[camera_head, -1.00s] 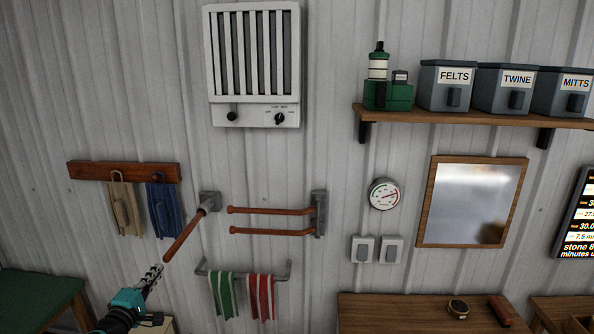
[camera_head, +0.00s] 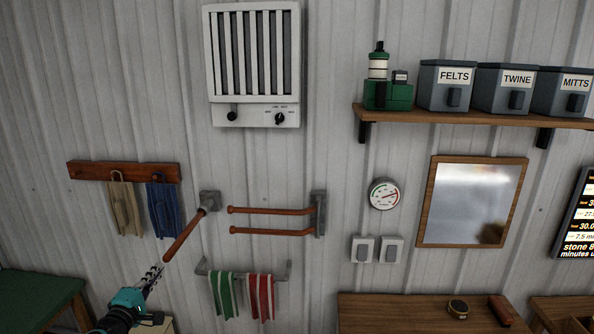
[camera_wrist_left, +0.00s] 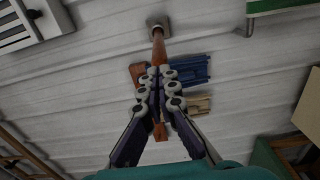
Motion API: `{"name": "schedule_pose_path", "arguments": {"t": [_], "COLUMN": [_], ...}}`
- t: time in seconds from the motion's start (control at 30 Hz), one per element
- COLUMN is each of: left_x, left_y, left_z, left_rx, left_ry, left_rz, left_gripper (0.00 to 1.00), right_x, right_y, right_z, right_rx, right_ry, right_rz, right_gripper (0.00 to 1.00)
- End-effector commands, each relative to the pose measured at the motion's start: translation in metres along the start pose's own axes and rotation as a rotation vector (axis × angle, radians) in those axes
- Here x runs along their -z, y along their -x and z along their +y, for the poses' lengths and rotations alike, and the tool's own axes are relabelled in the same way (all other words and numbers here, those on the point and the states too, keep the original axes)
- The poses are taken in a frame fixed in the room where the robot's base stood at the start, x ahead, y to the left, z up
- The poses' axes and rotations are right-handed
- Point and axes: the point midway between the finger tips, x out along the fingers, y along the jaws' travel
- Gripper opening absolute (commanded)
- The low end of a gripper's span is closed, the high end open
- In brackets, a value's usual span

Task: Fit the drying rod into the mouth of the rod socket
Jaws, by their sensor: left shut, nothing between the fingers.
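The drying rod (camera_head: 184,236) is a reddish-brown wooden stick. Its upper end meets the grey rod socket (camera_head: 209,199) on the wall, and it slants down to the left. How deep it sits in the mouth cannot be told. My left gripper (camera_head: 155,272) is just below the rod's free end, shut and empty. In the left wrist view, the rod (camera_wrist_left: 158,48) runs from the socket (camera_wrist_left: 157,24) toward the fingertips of my left gripper (camera_wrist_left: 160,72), which hide part of the view. My right gripper is not in view.
Two wooden rods (camera_head: 270,211) stick out from a grey bracket (camera_head: 319,213) right of the socket. A rail (camera_head: 284,277) with green and red striped cloths hangs below. A hook board (camera_head: 90,170) with tan and blue cloths is at left, and a heater (camera_head: 252,62) is above.

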Motion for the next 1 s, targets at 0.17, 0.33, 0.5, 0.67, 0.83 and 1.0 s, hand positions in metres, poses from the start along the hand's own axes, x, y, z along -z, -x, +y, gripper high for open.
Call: {"name": "schedule_pose_path", "arguments": {"t": [0.17, 0.33, 0.5, 0.67, 0.83, 1.0], "left_x": [0.000, 0.000, 0.000, 0.000, 0.000, 0.000], "left_y": [-0.005, -0.009, -0.013, -0.017, -0.021, -0.026], "left_z": [0.000, 0.000, 0.000, 0.000, 0.000, 0.000], "left_rx": [0.000, 0.000, 0.000, 0.000, 0.000, 0.000], "left_ry": [0.000, 0.000, 0.000, 0.000, 0.000, 0.000], "left_rz": [-0.001, 0.000, 0.000, 0.000, 0.000, -0.001], "left_gripper": [0.00, 0.00, 0.00, 0.00, 0.00, 0.00], "right_x": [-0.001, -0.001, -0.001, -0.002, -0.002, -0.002], "right_y": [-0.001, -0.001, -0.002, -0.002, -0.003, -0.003], "right_z": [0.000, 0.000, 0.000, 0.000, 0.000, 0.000], "right_rx": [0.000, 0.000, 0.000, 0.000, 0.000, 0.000], "right_ry": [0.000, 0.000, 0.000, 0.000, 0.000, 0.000], "right_rz": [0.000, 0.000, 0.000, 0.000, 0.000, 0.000], "right_gripper": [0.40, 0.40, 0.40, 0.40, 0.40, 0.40]}}
